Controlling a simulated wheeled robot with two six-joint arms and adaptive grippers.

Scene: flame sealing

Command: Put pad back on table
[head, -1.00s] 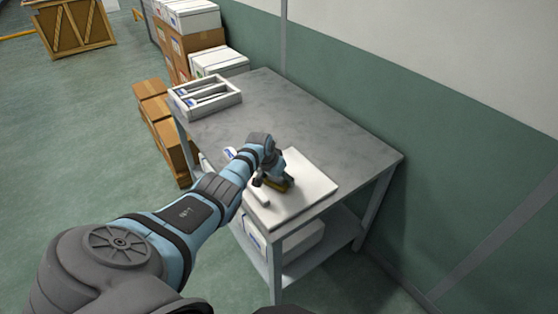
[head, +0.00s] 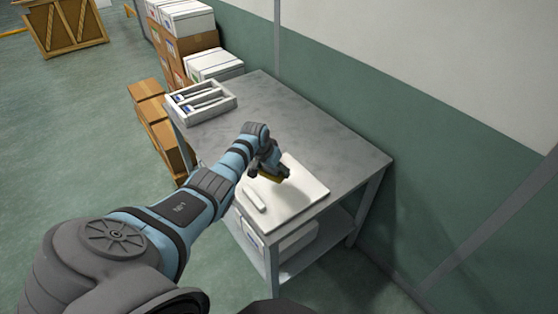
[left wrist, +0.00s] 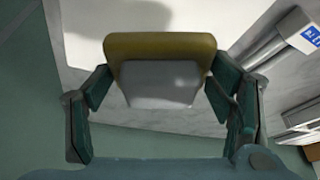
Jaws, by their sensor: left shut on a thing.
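The pad (left wrist: 160,47) is a yellow-brown sheet on a pale grey block. My left gripper (left wrist: 162,92) is shut on it, with a finger at each side of the block. In the head view the pad (head: 272,178) shows as a dark yellow strip under my left gripper (head: 267,166). It is above the white board (head: 303,190) on the near end of the grey table (head: 290,112). A shadow lies on the board beneath, so the pad appears clear of it. My right gripper is not in view.
A white stick-like piece (head: 253,201) lies on the board's left side. A white tray (head: 203,101) with tube-like items stands at the table's far left. The table's middle is clear. A green wall (head: 340,95) runs along the right, and brown boxes (head: 155,115) stand at the left.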

